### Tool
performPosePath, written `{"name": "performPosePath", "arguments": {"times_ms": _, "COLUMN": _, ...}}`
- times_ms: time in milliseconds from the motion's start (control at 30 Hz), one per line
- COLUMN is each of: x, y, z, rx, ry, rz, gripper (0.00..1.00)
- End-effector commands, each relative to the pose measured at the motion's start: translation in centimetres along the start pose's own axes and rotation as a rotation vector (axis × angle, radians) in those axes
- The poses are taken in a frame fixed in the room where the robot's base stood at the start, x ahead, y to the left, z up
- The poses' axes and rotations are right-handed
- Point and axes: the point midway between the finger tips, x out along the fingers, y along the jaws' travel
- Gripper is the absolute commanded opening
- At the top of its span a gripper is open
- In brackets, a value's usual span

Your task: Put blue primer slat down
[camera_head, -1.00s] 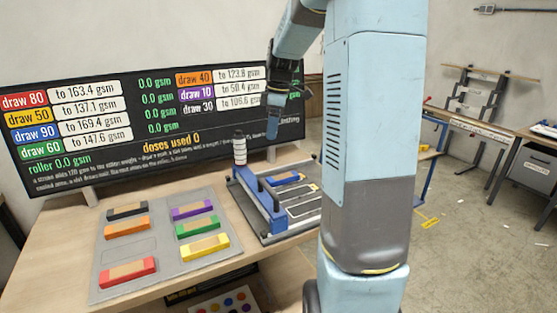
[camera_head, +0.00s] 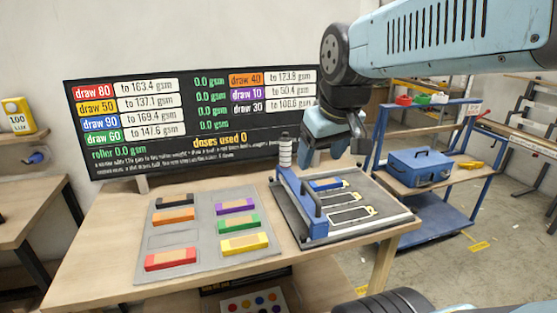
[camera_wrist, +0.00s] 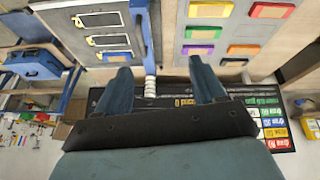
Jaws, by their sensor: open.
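The blue primer slat (camera_head: 325,184) lies flat in the far outlined slot of the dark tray (camera_head: 345,233), beside the tray's blue bar (camera_head: 300,203). In the head view my gripper (camera_head: 327,152) is above the far side of the bench, raised over the tray and apart from the slat. In the wrist view my gripper (camera_wrist: 160,68) has its two fingers spread with nothing between them. The tray (camera_wrist: 75,35) shows at the upper left of that view with empty outlined slots.
A grey mat (camera_head: 200,249) at left holds black, orange, red, purple, green and yellow slats, with one empty place. A striped cylinder (camera_head: 285,152) stands behind the tray. The display board (camera_head: 190,120) rises behind the bench. A blue cart with a toolbox (camera_head: 420,167) stands right.

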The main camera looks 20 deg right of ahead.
Motion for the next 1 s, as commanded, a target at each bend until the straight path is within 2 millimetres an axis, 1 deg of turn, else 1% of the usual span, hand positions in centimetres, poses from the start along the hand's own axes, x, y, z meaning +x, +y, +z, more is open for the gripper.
{"name": "performPosePath", "arguments": {"times_ms": 33, "x": -0.2, "y": -0.4, "z": 1.0, "rx": 0.031, "ry": 0.019, "rz": -0.003, "gripper": 0.69}}
{"name": "performPosePath", "arguments": {"times_ms": 100, "x": -0.4, "y": -0.7, "z": 2.0, "rx": 0.076, "ry": 0.038, "rz": -0.005, "gripper": 0.69}}
{"name": "performPosePath", "arguments": {"times_ms": 200, "x": -0.5, "y": -0.9, "z": 3.0, "rx": 0.119, "ry": 0.055, "rz": -0.01, "gripper": 0.69}}
{"name": "performPosePath", "arguments": {"times_ms": 300, "x": -0.5, "y": -1.0, "z": 3.5, "rx": 0.141, "ry": 0.062, "rz": -0.012, "gripper": 0.69}}
{"name": "performPosePath", "arguments": {"times_ms": 1000, "x": -0.4, "y": -1.1, "z": 3.5, "rx": 0.146, "ry": 0.062, "rz": -0.013, "gripper": 0.69}}
